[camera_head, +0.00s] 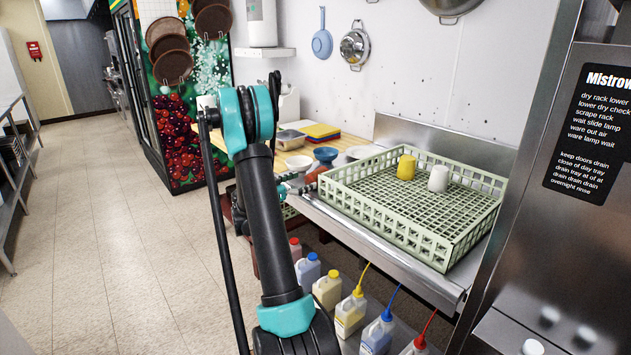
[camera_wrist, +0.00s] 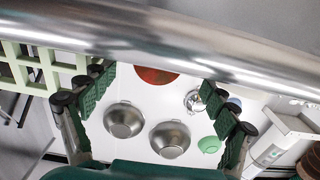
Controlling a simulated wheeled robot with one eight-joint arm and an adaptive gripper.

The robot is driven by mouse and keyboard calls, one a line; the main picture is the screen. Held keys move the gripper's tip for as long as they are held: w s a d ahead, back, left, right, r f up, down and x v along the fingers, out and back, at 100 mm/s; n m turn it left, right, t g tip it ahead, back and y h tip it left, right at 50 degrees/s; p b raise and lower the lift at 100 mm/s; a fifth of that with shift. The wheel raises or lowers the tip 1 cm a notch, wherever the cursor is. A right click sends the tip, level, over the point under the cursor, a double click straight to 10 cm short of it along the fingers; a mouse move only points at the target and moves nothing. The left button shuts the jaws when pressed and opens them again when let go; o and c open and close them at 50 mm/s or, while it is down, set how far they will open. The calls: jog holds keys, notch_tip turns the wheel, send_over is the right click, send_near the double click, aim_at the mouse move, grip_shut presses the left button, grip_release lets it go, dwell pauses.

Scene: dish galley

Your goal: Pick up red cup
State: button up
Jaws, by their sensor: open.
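A small red item (camera_head: 314,175), possibly the red cup, shows at the left corner of the green crate in the head view. It is partly hidden and its shape is unclear. My gripper (camera_head: 297,188) is small and partly hidden beside it, just to its left; I cannot tell whether they touch. In the wrist view my gripper (camera_wrist: 155,95) is open, its fingers wide apart with nothing between them close up. A red round shape (camera_wrist: 157,75) lies beyond, partly covered by a shiny metal bar; I cannot tell whether it is the cup.
The green crate (camera_head: 345,205) holds a yellow cup (camera_head: 406,167) and a white cup (camera_head: 438,178). Blue (camera_head: 326,155) and cream (camera_head: 298,162) bowls stand behind my gripper. Several bottles (camera_head: 350,312) stand below the counter. A steel cabinet (camera_head: 545,240) rises at right. The left floor is clear.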

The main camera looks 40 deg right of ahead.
aim_at(316, 176)
jog(key=shift+d, duration=3.05)
jog(key=c, duration=1.3)
jog(key=shift+r, duration=0.1)
